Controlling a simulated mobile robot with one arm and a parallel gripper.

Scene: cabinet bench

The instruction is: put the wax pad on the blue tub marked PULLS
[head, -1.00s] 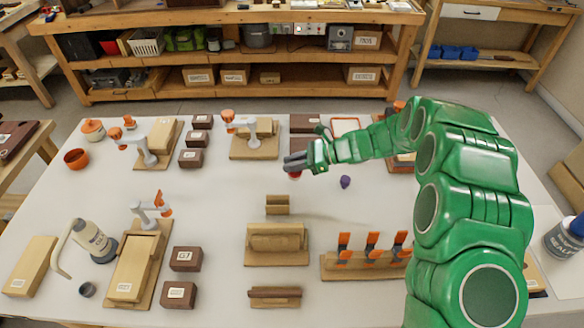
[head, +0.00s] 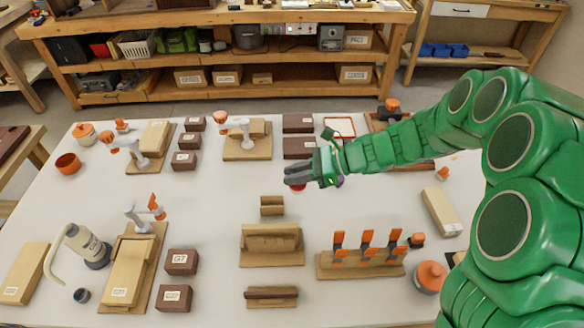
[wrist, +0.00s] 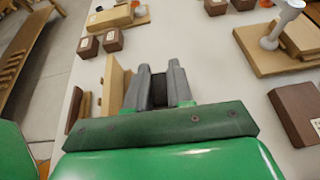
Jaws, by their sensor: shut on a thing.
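My gripper (head: 300,174) is over the middle of the white table, with its fingers pointing left. It is shut on a small red thing (head: 296,187) that shows just under the fingertips, which I take to be the wax pad. Most of it is hidden by the fingers. In the wrist view my gripper (wrist: 164,84) has something dark between its fingers. I see no tub with a readable PULLS mark. Small blue bins (head: 448,51) stand on the back right bench, with no legible labels.
A small wooden block (head: 272,205) and a larger wooden stand (head: 271,243) are in front of my gripper. A rack with orange clips (head: 362,262) stands to the right. Dark labelled boxes (head: 298,148) sit just behind.

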